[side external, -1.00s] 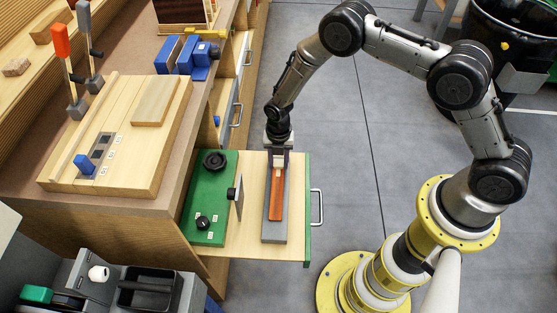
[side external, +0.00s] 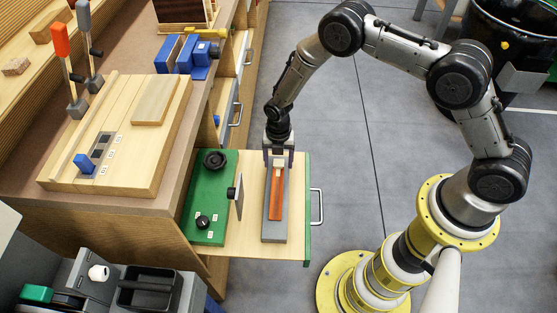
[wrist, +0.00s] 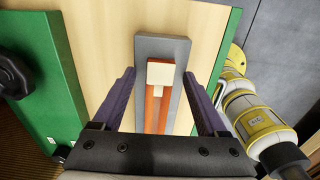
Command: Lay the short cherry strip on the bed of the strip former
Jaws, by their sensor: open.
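The cherry strip (side external: 276,198), orange-brown and narrow, lies lengthwise on a long grey bed (side external: 273,236) on the pale pull-out board. It also shows in the wrist view (wrist: 153,110), inside the outline of the grey bed (wrist: 163,45). A small cream block (wrist: 160,74) sits on the strip near one end, with a narrower cream piece below it. My gripper (side external: 279,166) is above that end. Its two purple fingers (wrist: 160,74) are open, one on each side of the bed, with visible gaps to the block. The strip's near end is hidden by the gripper body in the wrist view.
A green panel (side external: 207,178) with black knobs and a small upright plate (side external: 236,192) stands just left of the bed. The bench (side external: 171,210) left of it carries a wooden fixture (side external: 140,150) and clamps. Floor right of the board is clear up to my base.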

